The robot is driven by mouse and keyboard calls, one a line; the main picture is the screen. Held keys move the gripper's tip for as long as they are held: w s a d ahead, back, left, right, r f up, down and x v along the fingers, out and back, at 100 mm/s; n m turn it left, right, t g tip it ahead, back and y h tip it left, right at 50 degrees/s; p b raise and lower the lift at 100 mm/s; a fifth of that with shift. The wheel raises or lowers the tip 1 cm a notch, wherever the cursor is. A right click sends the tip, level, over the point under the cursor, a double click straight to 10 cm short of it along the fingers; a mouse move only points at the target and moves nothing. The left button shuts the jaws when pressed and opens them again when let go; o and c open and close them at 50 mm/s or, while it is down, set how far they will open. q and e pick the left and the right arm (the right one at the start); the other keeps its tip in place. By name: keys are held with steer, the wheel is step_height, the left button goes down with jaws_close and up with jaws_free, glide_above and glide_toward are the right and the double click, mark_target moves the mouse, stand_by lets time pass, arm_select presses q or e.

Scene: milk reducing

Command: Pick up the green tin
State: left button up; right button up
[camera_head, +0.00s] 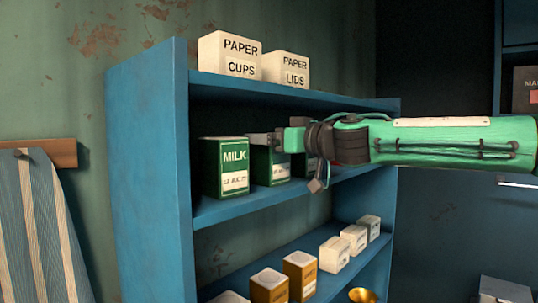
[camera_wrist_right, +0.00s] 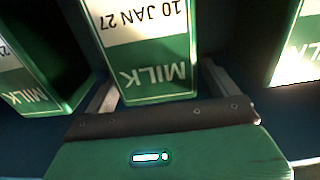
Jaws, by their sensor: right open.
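Green milk tins with white labels stand upright on the middle shelf. The leftmost tin (camera_head: 224,170) is unobstructed in the head view. A second tin (camera_head: 268,167) is partly hidden behind my right gripper (camera_head: 274,141), and a third (camera_head: 299,164) is mostly covered by my arm. In the right wrist view, a tin labelled "10 JAN 27" (camera_wrist_right: 158,52) appears upside down between the two spread fingers of my right gripper (camera_wrist_right: 160,88). The fingers are open around its sides; contact cannot be made out. My left gripper is not in view.
In the wrist view, other tins flank it at left (camera_wrist_right: 42,72) and right (camera_wrist_right: 300,48). The blue shelf unit (camera_head: 150,170) has paper cups (camera_head: 229,55) and paper lids (camera_head: 286,68) boxes on top. Orange (camera_head: 299,276) and white boxes (camera_head: 335,254) stand on the lower shelf.

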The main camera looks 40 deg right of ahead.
steer(key=shift+w+p, duration=0.35)
steer(key=shift+w, duration=1.15)
steer(key=shift+a, duration=0.1)
steer(key=c, duration=1.4)
